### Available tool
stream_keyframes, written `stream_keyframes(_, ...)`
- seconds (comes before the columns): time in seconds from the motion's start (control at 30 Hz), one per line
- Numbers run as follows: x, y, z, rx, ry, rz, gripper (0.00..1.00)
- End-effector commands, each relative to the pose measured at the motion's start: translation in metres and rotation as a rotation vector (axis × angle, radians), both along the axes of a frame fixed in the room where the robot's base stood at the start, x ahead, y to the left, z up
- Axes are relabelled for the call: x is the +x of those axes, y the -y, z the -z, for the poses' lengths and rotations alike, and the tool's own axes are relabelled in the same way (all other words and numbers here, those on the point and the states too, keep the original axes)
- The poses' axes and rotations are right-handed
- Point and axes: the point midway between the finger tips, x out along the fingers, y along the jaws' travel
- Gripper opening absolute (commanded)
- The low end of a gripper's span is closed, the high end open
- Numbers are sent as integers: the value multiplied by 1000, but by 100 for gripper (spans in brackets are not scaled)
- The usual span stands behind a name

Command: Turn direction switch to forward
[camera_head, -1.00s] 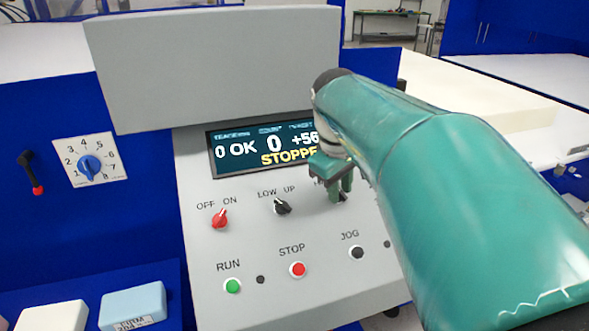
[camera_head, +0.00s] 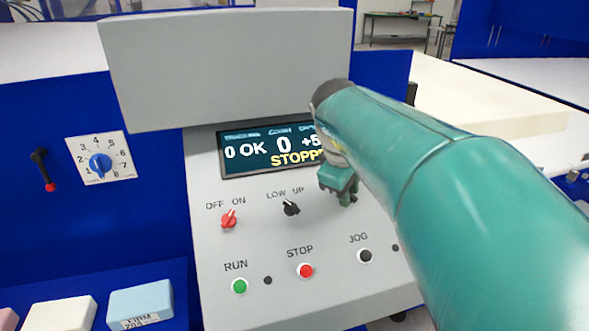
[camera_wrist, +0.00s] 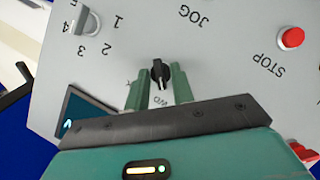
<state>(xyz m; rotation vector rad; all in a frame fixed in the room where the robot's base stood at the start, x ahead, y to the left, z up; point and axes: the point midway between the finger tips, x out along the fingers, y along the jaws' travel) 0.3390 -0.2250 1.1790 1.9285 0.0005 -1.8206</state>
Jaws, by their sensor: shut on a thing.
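The direction switch (camera_wrist: 160,72) is a small black knob on the grey sloping control panel (camera_wrist: 225,60). In the wrist view it stands between the green fingertips of my gripper (camera_wrist: 159,80), which is shut on it. Its label is partly covered by my fingers; only a few letters show. In the head view my gripper (camera_head: 341,192) is at the panel, right of the LOW/UP knob (camera_head: 291,208), and hides the direction switch. The switch's exact setting cannot be read.
The red OFF/ON switch (camera_head: 229,220) is farther left. Green RUN (camera_head: 239,286), red STOP (camera_head: 305,271) and black JOG (camera_head: 365,256) buttons line the panel below. The display (camera_head: 262,150) above reads STOPPED, partly hidden by my arm. A blue numbered dial (camera_head: 100,166) is at left.

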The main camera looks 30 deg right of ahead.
Motion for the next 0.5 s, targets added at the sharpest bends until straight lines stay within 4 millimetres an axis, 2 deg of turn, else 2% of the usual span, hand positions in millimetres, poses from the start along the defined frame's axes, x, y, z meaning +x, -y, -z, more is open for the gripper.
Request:
stream_keyframes(0.07,0,0,0,-1,0,0,31)
stream_keyframes(0.37,0,0,-2,0,0,1,31)
stream_keyframes(0.5,-1,-4,-14,-1,3,0,31)
